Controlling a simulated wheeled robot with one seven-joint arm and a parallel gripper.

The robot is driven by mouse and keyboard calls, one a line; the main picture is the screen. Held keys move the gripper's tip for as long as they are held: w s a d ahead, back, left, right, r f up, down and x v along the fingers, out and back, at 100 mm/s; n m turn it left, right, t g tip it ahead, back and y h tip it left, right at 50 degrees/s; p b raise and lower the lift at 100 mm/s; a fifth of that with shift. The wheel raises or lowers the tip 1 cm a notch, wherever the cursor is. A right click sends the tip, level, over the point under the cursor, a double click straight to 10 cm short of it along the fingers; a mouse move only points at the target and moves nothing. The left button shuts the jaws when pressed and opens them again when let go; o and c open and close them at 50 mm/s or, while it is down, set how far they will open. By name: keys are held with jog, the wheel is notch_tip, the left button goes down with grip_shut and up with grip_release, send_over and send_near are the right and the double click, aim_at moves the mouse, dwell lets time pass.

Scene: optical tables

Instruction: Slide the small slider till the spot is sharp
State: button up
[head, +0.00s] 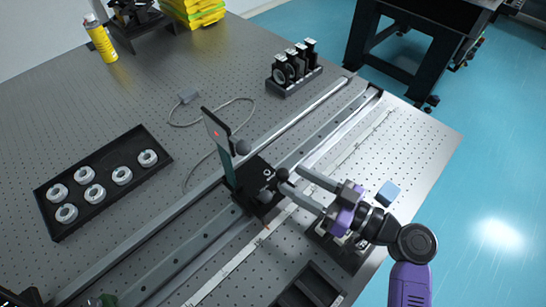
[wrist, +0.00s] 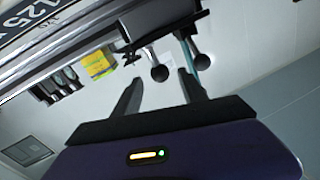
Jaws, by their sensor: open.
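The small slider (head: 256,192) is a dark block on the long rail, carrying an upright screen (head: 221,150) with a small red spot (head: 216,133) on its face. The spot is too small to judge its sharpness. In the wrist view the slider (wrist: 160,22) is at the top, with two dark ball-ended knobs hanging from it. My gripper (head: 292,180) is open beside the slider on its right. In the wrist view one ball knob (wrist: 159,73) appears between my open fingertips, and the other (wrist: 205,62) is just right of the right finger. I cannot tell whether they touch.
The rail (head: 175,262) runs diagonally across the perforated table. A black tray (head: 88,200) of ring mounts lies left, a holder with several optics (head: 292,78) stands at the back. A loose cable (head: 187,124) lies behind the screen.

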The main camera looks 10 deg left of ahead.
aim_at(272, 180)
jog(key=p+x, duration=0.1)
jog(key=x, duration=0.6)
jog(key=shift+a+p, duration=0.15)
jog(key=shift+p, duration=0.15)
grip_shut()
dwell(1.1)
